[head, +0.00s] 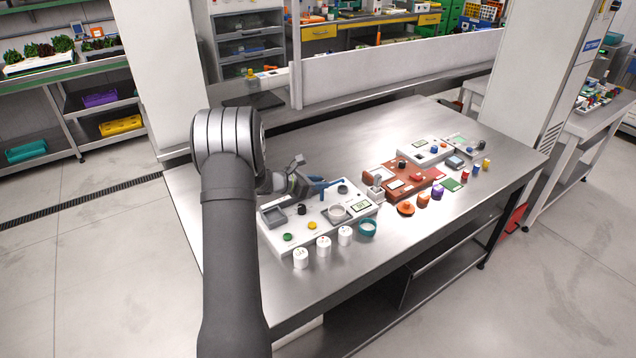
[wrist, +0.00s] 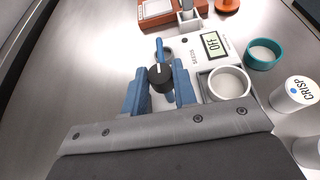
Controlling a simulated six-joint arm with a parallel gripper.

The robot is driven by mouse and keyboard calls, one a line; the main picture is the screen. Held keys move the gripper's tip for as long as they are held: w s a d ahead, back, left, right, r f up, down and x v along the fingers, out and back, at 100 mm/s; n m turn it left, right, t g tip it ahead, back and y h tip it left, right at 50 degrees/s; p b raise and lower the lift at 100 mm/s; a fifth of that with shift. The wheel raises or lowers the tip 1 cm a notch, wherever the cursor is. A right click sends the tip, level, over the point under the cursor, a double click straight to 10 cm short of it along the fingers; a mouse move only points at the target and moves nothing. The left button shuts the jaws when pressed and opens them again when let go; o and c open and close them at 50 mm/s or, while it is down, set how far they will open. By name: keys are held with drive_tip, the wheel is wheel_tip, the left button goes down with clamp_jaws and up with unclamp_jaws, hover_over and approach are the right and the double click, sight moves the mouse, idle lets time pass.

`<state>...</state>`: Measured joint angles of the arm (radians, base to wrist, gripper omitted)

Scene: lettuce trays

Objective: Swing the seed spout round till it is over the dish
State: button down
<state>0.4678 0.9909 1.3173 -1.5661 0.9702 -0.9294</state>
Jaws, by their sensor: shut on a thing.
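My gripper (wrist: 160,82) has two blue fingers, shut on a black knob (wrist: 160,72) with a white line on top. A slim blue piece (wrist: 158,46), which looks like the seed spout, stands just past the knob, beside a grey ring on the panel. How it joins the knob is hidden. The white dish (wrist: 229,84) sits in a square recess to the right of the fingers, apart from the blue piece. In the head view the dish (head: 337,214) lies below and right of my gripper (head: 322,185), whose fingers partly hide the knob and spout.
The white panel (head: 275,238) has a display reading "Off" (wrist: 214,44). A teal bowl (head: 367,229) and several white pots (head: 323,247) stand along its front edge. A red-brown panel (head: 400,190) lies to the right. The bench's near right is clear.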

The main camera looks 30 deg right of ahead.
drive_tip(key=shift+w+m+g, duration=0.1)
drive_tip(key=shift+m+g, duration=0.2)
drive_tip(key=shift+g, duration=0.1)
drive_tip(key=m+g, duration=0.3)
drive_tip(key=m+g+y, duration=0.1)
drive_tip(key=g, duration=0.1)
drive_tip(key=shift+w+d+f+m, duration=0.1)
drive_tip(key=shift+w+m, duration=0.2)
drive_tip(key=m+g+y, duration=0.1)
drive_tip(key=m+g, duration=0.1)
drive_tip(key=m+g+y, duration=0.2)
drive_tip(key=shift+w+d+m+g+y, duration=0.15)
drive_tip(key=shift+d+m+g+y, duration=0.05)
drive_tip(key=shift+m+g+y, duration=0.1)
drive_tip(key=shift+m+y, duration=0.3)
drive_tip(key=shift+m, duration=0.1)
drive_tip(key=c, duration=1.2)
unclamp_jaws()
drive_tip(key=shift+o, duration=0.2)
wheel_tip(320, 180, up, 5)
drive_tip(key=shift+d+f, duration=0.1)
drive_tip(key=shift+f, duration=0.05)
drive_tip(key=s+d+r, duration=0.3)
drive_tip(key=s+r, duration=0.3)
drive_tip(key=s, duration=0.5)
drive_tip(key=shift+d+r, duration=0.25)
drive_tip(key=shift+d, duration=0.15)
